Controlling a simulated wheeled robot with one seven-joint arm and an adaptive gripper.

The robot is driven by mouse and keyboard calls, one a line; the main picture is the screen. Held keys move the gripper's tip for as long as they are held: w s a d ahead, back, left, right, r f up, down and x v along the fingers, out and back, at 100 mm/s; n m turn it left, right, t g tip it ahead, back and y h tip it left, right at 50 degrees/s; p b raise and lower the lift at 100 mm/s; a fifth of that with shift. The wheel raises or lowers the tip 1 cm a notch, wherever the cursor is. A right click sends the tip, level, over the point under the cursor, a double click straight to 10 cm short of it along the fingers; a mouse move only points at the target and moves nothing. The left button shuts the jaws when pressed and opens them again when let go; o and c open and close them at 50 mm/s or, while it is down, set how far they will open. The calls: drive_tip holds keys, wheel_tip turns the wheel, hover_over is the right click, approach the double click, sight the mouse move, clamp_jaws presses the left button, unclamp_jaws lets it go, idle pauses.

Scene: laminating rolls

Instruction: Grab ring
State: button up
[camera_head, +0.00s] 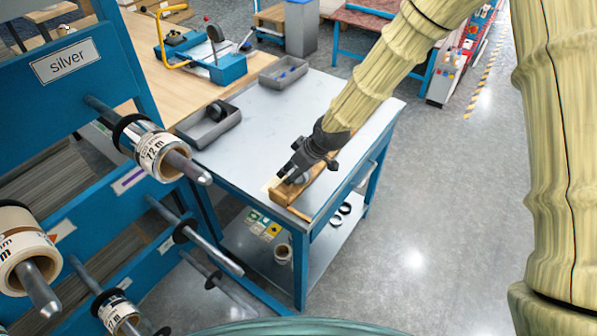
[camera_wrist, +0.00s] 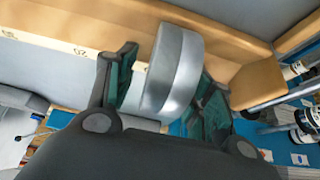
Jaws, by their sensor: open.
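A silver-grey ring (camera_wrist: 180,75) shows in the wrist view between the two fingers of my gripper (camera_wrist: 166,88). It stands on edge in a wooden holder (camera_wrist: 258,84) with a marked scale along one side. The fingers are open, one on each side of the ring; I cannot tell whether they touch it. In the head view my gripper (camera_head: 287,174) is low over the wooden holder (camera_head: 284,194) at the near edge of the workbench. There the ring (camera_head: 301,178) is mostly hidden by my gripper.
The metal workbench top (camera_head: 270,125) is mostly clear. Two grey bins (camera_head: 207,125) (camera_head: 283,72) sit on its far side. A blue rack (camera_head: 90,50) with rolls on rods, one a silver roll (camera_head: 152,148), stands at left. Dark rings (camera_head: 340,212) lie on the lower shelf.

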clamp_jaws()
drive_tip(key=shift+r, duration=0.15)
